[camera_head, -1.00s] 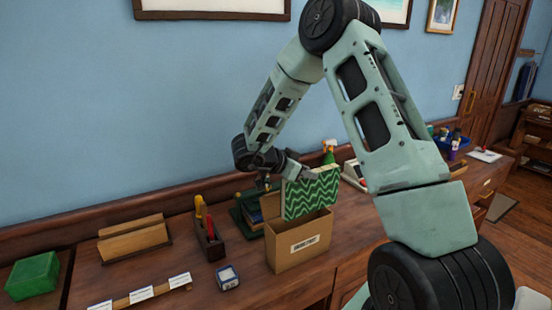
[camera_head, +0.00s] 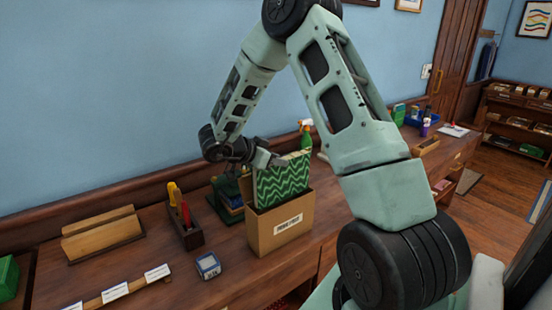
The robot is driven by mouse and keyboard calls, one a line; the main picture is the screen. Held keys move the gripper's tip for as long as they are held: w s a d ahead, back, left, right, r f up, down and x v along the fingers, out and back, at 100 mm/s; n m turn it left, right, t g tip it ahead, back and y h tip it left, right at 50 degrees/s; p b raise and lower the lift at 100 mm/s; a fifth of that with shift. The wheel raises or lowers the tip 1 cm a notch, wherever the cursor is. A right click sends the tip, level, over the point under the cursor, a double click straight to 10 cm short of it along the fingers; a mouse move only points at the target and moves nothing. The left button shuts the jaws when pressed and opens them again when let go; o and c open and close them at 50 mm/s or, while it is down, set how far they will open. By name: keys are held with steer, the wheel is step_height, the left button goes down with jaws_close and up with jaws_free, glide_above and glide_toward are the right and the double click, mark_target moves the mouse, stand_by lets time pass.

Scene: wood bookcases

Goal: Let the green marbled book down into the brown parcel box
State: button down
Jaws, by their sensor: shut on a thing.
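The green marbled book (camera_head: 283,184) has a green cover with pale wavy lines. It stands upright with its lower part inside the brown parcel box (camera_head: 281,231), and its upper part shows above the rim. The box is open at the top, has a white label on its front and stands on the wooden counter. My gripper (camera_head: 262,163) is shut on the top of the book at its left side. The fingertips are small and partly hidden. The bottom of the book and the inside of the box are hidden by the front wall.
Dark books in a green holder (camera_head: 226,198) stand close to the box's left. A wooden caddy (camera_head: 185,226) with red and yellow handled tools and a small blue-and-white box (camera_head: 208,265) are further left. A green spray bottle (camera_head: 306,136) stands behind.

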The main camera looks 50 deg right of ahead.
mark_target(276, 190)
steer(key=shift+f+b, duration=2.2)
steer(key=shift+f, duration=3.25)
steer(key=c, duration=1.1)
jaws_free()
steer(key=shift+f, duration=0.1)
steer(key=shift+o, duration=0.2)
steer(key=o, duration=0.4)
